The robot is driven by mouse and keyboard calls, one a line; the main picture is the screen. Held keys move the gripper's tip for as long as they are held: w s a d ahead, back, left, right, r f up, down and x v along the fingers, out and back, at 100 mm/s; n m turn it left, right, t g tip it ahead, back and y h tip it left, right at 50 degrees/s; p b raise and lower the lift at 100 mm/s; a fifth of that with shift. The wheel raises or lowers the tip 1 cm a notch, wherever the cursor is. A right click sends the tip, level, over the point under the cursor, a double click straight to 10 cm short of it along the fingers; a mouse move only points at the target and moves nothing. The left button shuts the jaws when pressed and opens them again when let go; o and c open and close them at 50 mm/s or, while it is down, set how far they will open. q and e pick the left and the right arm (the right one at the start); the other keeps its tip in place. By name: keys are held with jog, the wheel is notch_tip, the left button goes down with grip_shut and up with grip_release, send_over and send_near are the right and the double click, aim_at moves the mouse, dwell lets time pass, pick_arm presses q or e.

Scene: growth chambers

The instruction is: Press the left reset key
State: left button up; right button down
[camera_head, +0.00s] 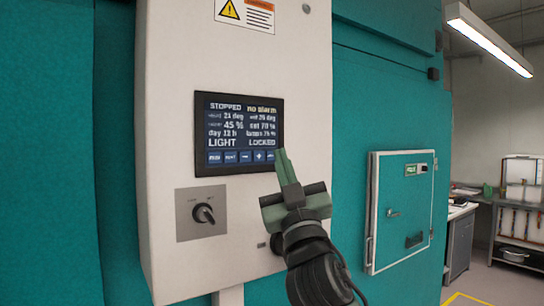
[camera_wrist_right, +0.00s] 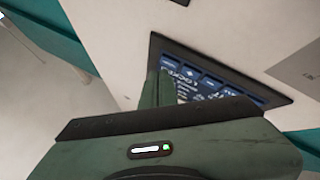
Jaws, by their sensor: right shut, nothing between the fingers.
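A dark display (camera_head: 238,133) is set in a pale control cabinet (camera_head: 170,90). It reads "STOPPED", "no alarm", "LIGHT" and "LOCKED". A row of blue keys (camera_head: 230,157) runs along its lower edge; their labels are too small to read surely, so I cannot tell which is the reset key. My right gripper (camera_head: 282,158) is shut and empty, its fingertips overlapping the display's lower right corner and hiding the row's right end. In the right wrist view the shut fingers (camera_wrist_right: 158,82) overlap the upside-down display (camera_wrist_right: 205,75). I cannot tell whether they touch it. My left gripper is not in view.
A black rotary switch (camera_head: 204,213) sits on a grey plate below the display. A warning label (camera_head: 246,13) is above. A teal door with a white frame (camera_head: 402,212) is to the right. A bench (camera_head: 463,212) and a rack stand farther right.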

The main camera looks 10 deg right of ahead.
jog(key=shift+s+d, duration=0.1)
jog(key=shift+s, duration=0.1)
jog(key=s, duration=0.1)
jog(key=s+d, duration=0.1)
jog(key=s, duration=0.2)
jog(key=shift+s+d+p, duration=0.35)
dwell(0.6)
